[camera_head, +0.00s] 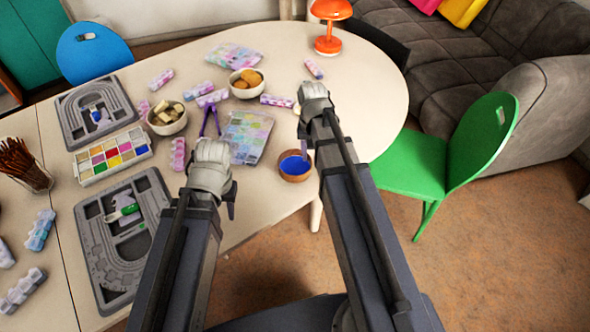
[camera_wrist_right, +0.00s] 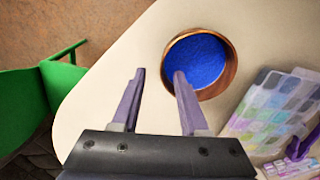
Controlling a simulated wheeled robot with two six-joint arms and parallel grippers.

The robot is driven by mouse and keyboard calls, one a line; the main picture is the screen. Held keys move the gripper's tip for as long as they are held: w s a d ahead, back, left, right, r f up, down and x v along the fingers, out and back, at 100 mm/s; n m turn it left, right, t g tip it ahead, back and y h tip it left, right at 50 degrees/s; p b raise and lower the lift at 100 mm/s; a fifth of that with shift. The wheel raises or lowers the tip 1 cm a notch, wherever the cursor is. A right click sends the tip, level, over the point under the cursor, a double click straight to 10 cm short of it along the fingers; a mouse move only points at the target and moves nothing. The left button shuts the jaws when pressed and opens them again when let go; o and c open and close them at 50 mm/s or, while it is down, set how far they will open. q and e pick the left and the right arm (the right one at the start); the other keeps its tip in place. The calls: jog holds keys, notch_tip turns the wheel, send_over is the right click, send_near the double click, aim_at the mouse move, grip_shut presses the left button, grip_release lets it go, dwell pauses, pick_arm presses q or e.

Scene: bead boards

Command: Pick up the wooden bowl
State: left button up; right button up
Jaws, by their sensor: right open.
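The wooden bowl (camera_head: 296,176) is small and round, brown-rimmed, with a blue filling. It stands upright near the table's front edge in the head view. The right wrist view shows the bowl (camera_wrist_right: 233,72) from above. My right gripper (camera_wrist_right: 160,75) is open and empty, with two purple fingers. One fingertip overlaps the bowl's near rim in that picture, and the other lies outside it; I cannot tell whether they touch. In the head view my right gripper (camera_head: 304,145) hangs beside the bowl. My left gripper (camera_head: 214,172) is left of the bowl, and its jaws do not show clearly.
A clear bead case (camera_head: 247,137) lies left of the bowl. Two pale bowls, one with cookies (camera_head: 246,83), stand farther back among bead strips. Grey bead boards (camera_head: 118,235) lie at left. A green chair (camera_head: 440,165) stands right of the table. The table right of the bowl is clear.

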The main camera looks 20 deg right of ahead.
aim_at(295, 167)
pick_arm(q)
notch_tip(295, 167, down, 5)
jog(key=b, duration=0.4)
jog(key=shift+f+b, duration=0.1)
jog(key=shift+b, duration=0.3)
pick_arm(e)
notch_tip(295, 167, down, 5)
jog(key=shift+s+a+f, duration=0.1)
grip_shut()
dwell(0.6)
